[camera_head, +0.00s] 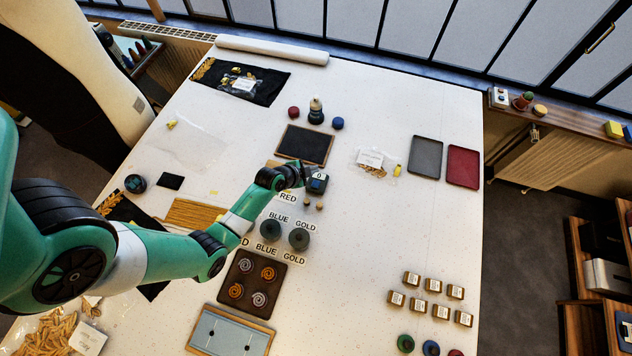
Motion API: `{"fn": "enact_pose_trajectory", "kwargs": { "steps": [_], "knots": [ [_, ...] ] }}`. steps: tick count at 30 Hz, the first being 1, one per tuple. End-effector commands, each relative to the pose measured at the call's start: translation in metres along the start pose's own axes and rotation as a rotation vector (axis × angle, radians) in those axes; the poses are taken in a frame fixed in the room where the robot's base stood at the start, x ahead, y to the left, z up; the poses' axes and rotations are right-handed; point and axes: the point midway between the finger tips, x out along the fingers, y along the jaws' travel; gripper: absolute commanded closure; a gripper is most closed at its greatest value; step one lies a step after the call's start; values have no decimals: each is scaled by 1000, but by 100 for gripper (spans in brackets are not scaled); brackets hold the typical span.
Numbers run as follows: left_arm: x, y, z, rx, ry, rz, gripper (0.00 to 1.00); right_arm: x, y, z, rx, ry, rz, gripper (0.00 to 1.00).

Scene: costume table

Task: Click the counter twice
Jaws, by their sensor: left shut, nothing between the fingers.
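The counter (317,185) is a small dark blue device with a light display on its top face, standing near the middle of the white table. The display seems to read 0, but it is very small. My left arm reaches in from the left, and my left gripper (298,175) is shut and empty right beside the counter's left side. The gripper overlaps the counter's edge in this view, so I cannot tell whether they touch. My right gripper is not in view.
A dark framed board (303,145) lies just behind the counter. Teal round pieces (299,238) stand nearer. Free table (400,225) lies to the right.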

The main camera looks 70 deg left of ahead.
Motion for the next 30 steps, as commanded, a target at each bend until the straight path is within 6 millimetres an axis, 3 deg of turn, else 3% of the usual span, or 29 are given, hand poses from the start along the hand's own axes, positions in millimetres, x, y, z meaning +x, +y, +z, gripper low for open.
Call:
{"fn": "enact_pose_trajectory", "kwargs": {
  "steps": [15,30],
  "knots": [
    [52,38,38,1,1,-1,100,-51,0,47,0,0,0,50],
    [56,40,40,0,1,0,100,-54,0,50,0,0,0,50]
  ]
}}
